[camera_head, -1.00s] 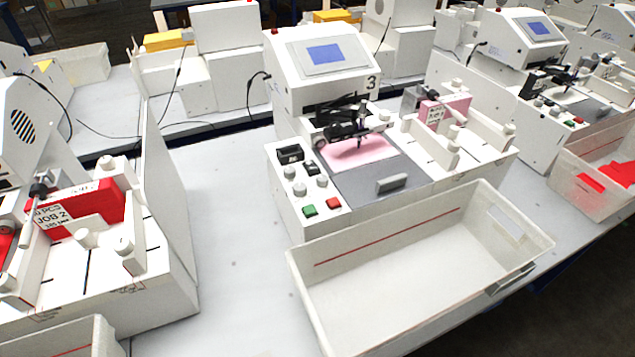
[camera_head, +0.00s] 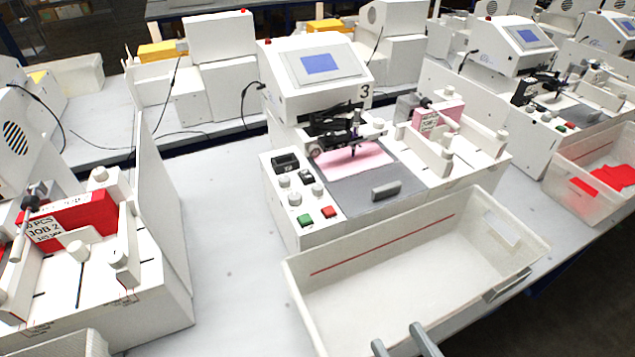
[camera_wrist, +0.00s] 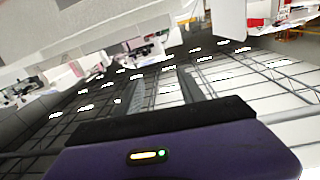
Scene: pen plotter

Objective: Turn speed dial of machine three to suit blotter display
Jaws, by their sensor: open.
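Machine three (camera_head: 285,95) stands in the middle of the head view, marked with a 3 under its tilted blue display (camera_head: 320,63), whose text is too small to read. Its front-left panel has several small round light knobs, one nearer the back (camera_head: 284,181), one at the front (camera_head: 295,200) and one to the right (camera_head: 317,190). I cannot tell which is the speed dial or read its setting. A pink sheet (camera_head: 372,159) lies under the pen carriage. My gripper (camera_head: 402,344) is open and empty at the bottom edge, well in front of the panel.
Green (camera_head: 305,220) and red (camera_head: 328,212) buttons sit in front of the knobs. An empty white bin (camera_head: 400,270) stands before the machine, between its panel and my gripper. Another machine with red cards (camera_head: 85,207) stands at left. Table between is clear.

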